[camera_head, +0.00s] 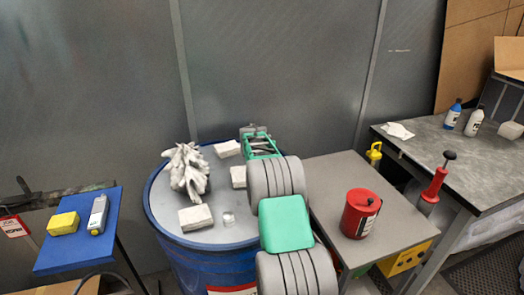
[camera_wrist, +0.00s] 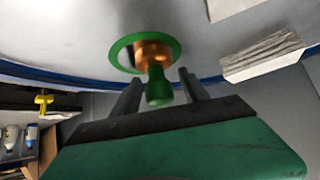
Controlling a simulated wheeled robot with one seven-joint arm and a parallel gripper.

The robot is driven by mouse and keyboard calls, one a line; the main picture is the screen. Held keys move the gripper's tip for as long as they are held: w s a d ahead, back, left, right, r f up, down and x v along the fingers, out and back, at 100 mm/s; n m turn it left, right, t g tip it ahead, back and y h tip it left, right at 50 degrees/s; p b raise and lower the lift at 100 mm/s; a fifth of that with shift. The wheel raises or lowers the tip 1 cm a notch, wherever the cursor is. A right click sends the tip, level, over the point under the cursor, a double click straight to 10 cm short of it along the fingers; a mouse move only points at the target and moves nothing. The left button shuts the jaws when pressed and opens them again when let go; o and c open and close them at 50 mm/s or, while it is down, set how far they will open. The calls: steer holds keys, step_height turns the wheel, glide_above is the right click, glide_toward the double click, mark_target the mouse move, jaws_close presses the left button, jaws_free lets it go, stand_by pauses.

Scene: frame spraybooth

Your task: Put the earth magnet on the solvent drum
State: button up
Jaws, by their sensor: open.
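The solvent drum (camera_head: 222,237) is blue with a pale grey lid. Its lid and blue rim also fill the top of the wrist view (camera_wrist: 75,45). The earth magnet (camera_wrist: 156,84) has a green ring, a copper-coloured middle and a green knob. In the wrist view its ring appears against the drum lid, with the knob pointing toward my gripper. My gripper (camera_wrist: 160,78) is open, with one finger on each side of the knob; I cannot tell whether they touch it. In the head view my gripper (camera_head: 253,131) is over the drum's far right part, and the magnet is not discernible there.
Crumpled white gloves (camera_head: 186,170), several pale blocks (camera_head: 196,217) and a small clear item (camera_head: 229,219) share the lid. A red can (camera_head: 360,214) stands on the grey side table (camera_head: 335,185). A blue stand (camera_head: 78,242) is at left. A workbench (camera_head: 440,150) is at right.

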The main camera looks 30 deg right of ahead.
jaws_close()
stand_by(0.6)
jaws_free()
